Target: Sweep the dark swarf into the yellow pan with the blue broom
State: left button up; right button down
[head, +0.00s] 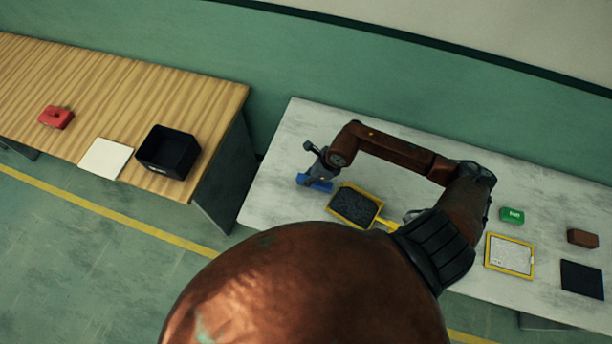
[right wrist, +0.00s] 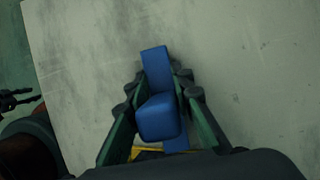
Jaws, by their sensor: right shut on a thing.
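The blue broom (head: 314,183) is at the left part of the grey table, in my right gripper (head: 318,165). In the right wrist view the fingers are shut around the broom's blue block (right wrist: 158,118), and its long blue head (right wrist: 156,65) reaches beyond them. The yellow pan (head: 378,211) lies just right of the broom, its yellow handle towards my arm. Its inside shows a dark speckled surface; I cannot tell whether this is swarf. No clear swarf pile shows on the table. A dark gripper-like part (right wrist: 18,99), apparently my left gripper, shows at the wrist view's left edge.
On the grey table (head: 285,150) to the right are a yellow-framed tray (head: 510,255) with pale contents, a green box (head: 512,215), a brown block (head: 582,238) and a dark mat (head: 582,280). A wooden table (head: 85,75) holds a black bin (head: 168,152), white sheet and red box.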

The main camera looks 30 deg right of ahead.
jog(key=shift+s+d, duration=0.35)
jog(key=shift+s, duration=0.05)
jog(key=shift+w+r, duration=0.1)
jog(key=shift+r, duration=0.05)
jog(key=shift+r+p, duration=0.65)
jog(key=shift+r, duration=0.15)
